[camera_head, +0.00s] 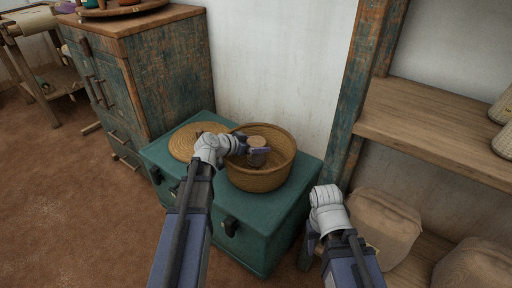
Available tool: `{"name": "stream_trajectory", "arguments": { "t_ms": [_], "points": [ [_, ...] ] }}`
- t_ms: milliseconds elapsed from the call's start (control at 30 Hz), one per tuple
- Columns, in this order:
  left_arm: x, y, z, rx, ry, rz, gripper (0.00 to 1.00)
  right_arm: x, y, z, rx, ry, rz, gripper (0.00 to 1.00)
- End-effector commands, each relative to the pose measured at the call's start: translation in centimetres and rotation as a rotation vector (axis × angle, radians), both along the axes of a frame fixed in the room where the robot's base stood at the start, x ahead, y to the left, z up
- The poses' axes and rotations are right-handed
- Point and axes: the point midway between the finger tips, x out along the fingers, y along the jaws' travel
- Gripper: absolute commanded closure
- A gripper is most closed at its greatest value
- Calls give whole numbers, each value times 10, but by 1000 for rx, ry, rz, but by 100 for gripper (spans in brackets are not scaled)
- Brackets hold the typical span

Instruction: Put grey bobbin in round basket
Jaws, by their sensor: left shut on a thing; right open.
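The round basket (262,181) is a woven brown bowl on top of a teal chest (283,214). The grey bobbin (257,155), with a brown round end facing up, is at the basket's opening. My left gripper (250,151) reaches over the basket's left rim and is shut on the bobbin. The fingers hide part of the bobbin, and I cannot tell whether it touches the basket floor. My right gripper (312,240) is open and empty, to the right of the chest and lower in the picture.
A round woven lid (186,140) lies on the chest left of the basket, partly behind my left gripper. A worn wooden cabinet (165,75) stands behind at left. At right is a shelf unit (430,120) with cloth sacks (380,225) low down.

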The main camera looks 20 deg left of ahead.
Motion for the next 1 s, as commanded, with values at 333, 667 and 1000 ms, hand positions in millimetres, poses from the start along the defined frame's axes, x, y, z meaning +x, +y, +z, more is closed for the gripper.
{"name": "stream_trajectory", "arguments": {
  "t_ms": [333,667,1000],
  "points": [
    [0,0,-2,0,0,0,0,0,0,-2,0,0,-1,50],
    [-2,1,4,0,0,1,0,0,0,4,0,0,1,50],
    [-54,31,39,0,0,4,0,0,0,39,0,1,8,50]
  ]
}}
